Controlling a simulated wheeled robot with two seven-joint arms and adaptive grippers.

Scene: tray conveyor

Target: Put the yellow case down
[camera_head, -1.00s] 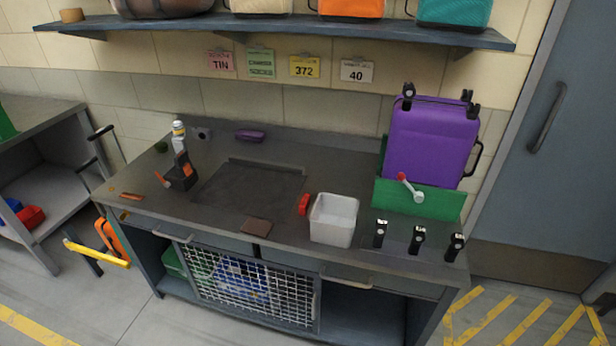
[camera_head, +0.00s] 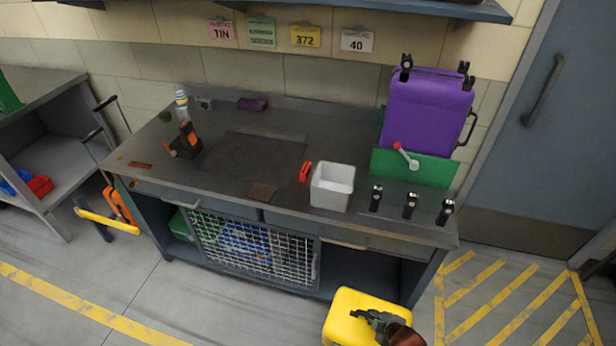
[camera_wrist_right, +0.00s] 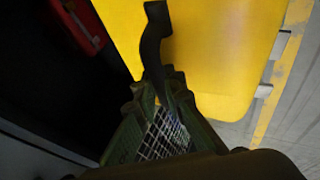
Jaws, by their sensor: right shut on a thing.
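The yellow case (camera_head: 348,306) shows at the bottom of the head view, in front of the workbench's right part. My right gripper (camera_head: 372,318) is shut on it, at its upper side. In the right wrist view the yellow case (camera_wrist_right: 215,45) fills the upper middle, and my right gripper (camera_wrist_right: 158,85) is closed around a dark handle on it. The lower part of the case is cut off in the head view, so I cannot tell whether it touches the floor. My left gripper is not in view.
The workbench (camera_head: 225,195) holds a white bin (camera_head: 331,190), a purple suitcase (camera_head: 428,115) at the back right and several small tools. Its open lower shelf is behind the case. Yellow-striped floor (camera_head: 510,300) lies to the right. A cart (camera_head: 60,150) stands at the left.

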